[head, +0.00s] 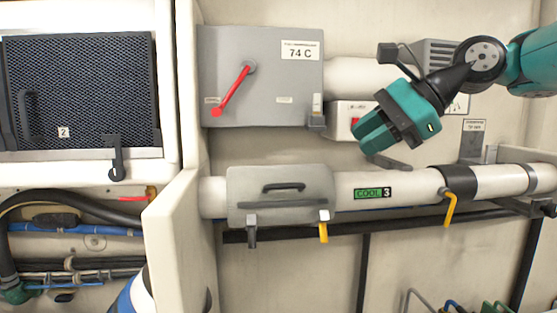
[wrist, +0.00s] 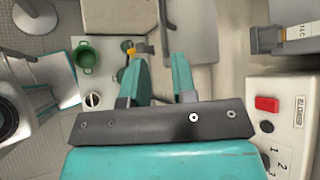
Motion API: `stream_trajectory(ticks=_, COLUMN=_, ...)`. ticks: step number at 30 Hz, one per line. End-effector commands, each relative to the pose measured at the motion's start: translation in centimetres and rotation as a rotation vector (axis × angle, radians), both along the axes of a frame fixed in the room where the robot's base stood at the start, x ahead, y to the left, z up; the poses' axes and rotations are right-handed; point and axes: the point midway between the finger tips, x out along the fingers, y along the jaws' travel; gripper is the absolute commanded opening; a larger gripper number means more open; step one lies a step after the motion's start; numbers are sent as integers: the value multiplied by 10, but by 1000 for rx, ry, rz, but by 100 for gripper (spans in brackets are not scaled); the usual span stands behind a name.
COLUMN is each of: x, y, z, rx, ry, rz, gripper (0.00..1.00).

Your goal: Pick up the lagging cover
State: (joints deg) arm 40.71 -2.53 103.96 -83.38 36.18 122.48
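The lagging cover (head: 280,187) is a grey, rounded shell on the white horizontal pipe, left of the "COOL 3" label in the head view. It has a dark handle (head: 284,187) on its front. A black latch (head: 251,236) and a yellow latch (head: 323,232) hang at its lower edge. My gripper (head: 364,139) is above and to the right of the cover, apart from it. In the wrist view my two teal fingers (wrist: 160,72) stand apart with nothing held between them. I cannot surely pick out the cover in the wrist view.
A grey box with a red lever (head: 232,92) and a "74 C" label is above the cover. A white box with a red switch (wrist: 267,104) is close beside my gripper. A cream panel edge (head: 172,240) stands left of the cover. A yellow valve lever (head: 450,208) hangs at right.

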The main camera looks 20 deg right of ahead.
Motion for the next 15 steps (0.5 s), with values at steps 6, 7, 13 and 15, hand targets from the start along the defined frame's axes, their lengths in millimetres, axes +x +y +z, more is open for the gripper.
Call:
stream_trajectory(ticks=6, x=11, y=12, z=-20, rx=11, ry=9, rz=-9, gripper=25)
stream_trajectory(ticks=7, x=13, y=15, z=-23, rx=12, ry=9, rz=-9, gripper=25)
stream_trajectory(ticks=13, x=36, y=47, z=-43, rx=14, ry=14, rz=-5, gripper=25)
stream_trajectory(ticks=15, x=44, y=56, z=-51, rx=14, ry=14, rz=-5, gripper=25)
